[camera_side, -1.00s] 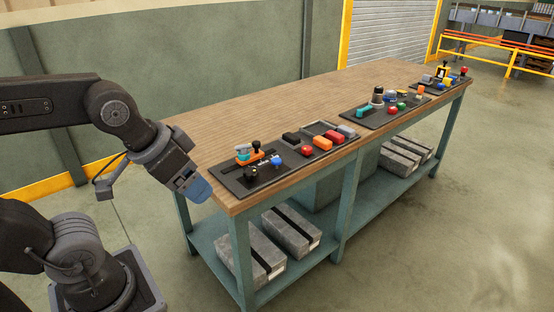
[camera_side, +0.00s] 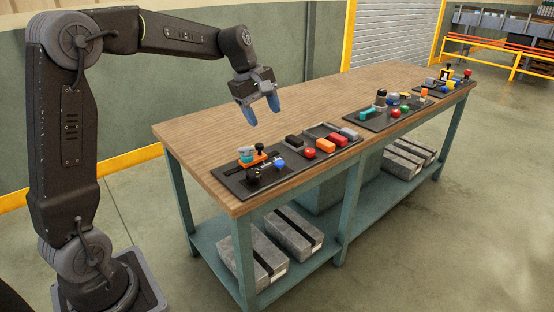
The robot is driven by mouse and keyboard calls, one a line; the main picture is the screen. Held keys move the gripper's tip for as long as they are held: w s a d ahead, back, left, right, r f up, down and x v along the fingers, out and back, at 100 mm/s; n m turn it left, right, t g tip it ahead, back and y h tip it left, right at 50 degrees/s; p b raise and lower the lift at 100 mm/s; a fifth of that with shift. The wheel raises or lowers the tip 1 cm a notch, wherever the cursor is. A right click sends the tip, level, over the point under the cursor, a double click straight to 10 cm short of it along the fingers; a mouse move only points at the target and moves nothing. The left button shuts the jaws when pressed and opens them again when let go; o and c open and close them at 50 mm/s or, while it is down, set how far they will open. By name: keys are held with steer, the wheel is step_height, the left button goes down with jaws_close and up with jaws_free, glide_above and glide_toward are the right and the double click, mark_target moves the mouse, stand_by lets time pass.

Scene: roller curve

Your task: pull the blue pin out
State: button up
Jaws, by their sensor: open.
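The blue pin (camera_side: 280,164) is a small blue knob on the nearest black panel (camera_side: 236,184), beside an orange block (camera_side: 252,160) and black knobs. It looks seated in the panel; its shaft does not show. My gripper (camera_side: 262,112) is open and empty, with two blue fingertips pointing down. It hangs in the air above the table, up from the nearest panel and apart from the pin.
A red button (camera_side: 310,153), an orange block (camera_side: 326,145) and a red block (camera_side: 338,139) sit right of the pin. A teal piece (camera_side: 246,153) and a black knob (camera_side: 253,175) stand close on its left. The wooden table top (camera_side: 190,132) is bare behind the panels.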

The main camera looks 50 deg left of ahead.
mark_target(279, 162)
steer(key=w+a+f+n+h, duration=0.2)
steer(key=w+a+f+n, duration=0.65)
steer(key=a, duration=0.35)
steer(key=x, duration=0.9)
steer(key=s+x, duration=0.1)
steer(key=x, duration=0.4)
steer(key=shift+a+f, duration=0.25)
steer(key=shift+f, duration=0.15)
